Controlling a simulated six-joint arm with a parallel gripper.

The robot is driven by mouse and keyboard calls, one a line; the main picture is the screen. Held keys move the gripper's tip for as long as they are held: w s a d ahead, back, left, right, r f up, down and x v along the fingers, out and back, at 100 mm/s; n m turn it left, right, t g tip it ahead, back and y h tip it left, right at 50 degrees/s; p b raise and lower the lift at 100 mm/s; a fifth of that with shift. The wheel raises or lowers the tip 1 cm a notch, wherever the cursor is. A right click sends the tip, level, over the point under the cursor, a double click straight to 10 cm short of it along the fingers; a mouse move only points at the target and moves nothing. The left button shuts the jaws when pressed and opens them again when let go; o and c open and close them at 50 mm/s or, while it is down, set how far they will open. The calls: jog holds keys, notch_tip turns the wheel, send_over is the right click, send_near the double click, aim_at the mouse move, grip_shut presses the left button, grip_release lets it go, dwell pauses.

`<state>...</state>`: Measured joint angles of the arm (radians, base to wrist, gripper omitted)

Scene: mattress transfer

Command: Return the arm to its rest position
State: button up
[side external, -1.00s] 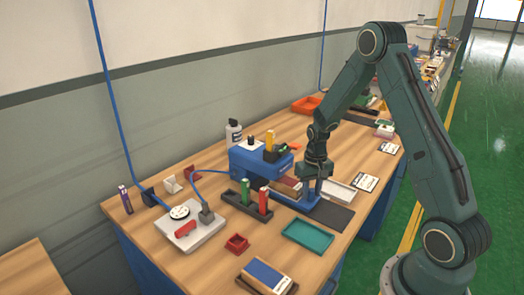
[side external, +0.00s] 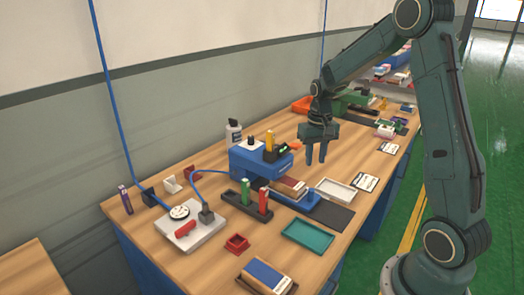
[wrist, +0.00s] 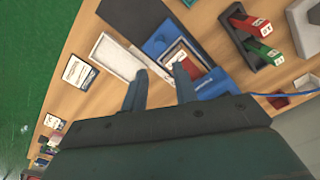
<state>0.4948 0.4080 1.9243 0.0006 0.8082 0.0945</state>
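My gripper (side external: 316,158) hangs in the air above the workbench, fingers pointing down. It is open, with nothing between the fingertips. In the wrist view its two fingers (wrist: 160,82) stand apart, with bare table and the edge of a white tray visible past them. A red-brown pad with a pale label (side external: 290,186) lies on the blue fixture (side external: 246,163), below and left of my gripper and apart from it. The pad also shows in the wrist view (wrist: 181,60), just beyond the right finger.
A white tray (side external: 336,190) and a dark mat (side external: 330,216) lie near the front edge. A black holder (side external: 238,204) bears green and red sticks.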

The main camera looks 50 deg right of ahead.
jog(key=shift+r, duration=0.15)
jog(key=s+a+r+n+t, duration=0.25)
jog(key=s+a+r, duration=0.25)
jog(key=a+r, duration=0.6)
jog(key=s+a+r+n+t, duration=0.3)
jog(key=s+a, duration=0.6)
jog(key=s, duration=0.5)
jog(key=shift+r+n, duration=0.55)
jog(key=shift+n, duration=0.1)
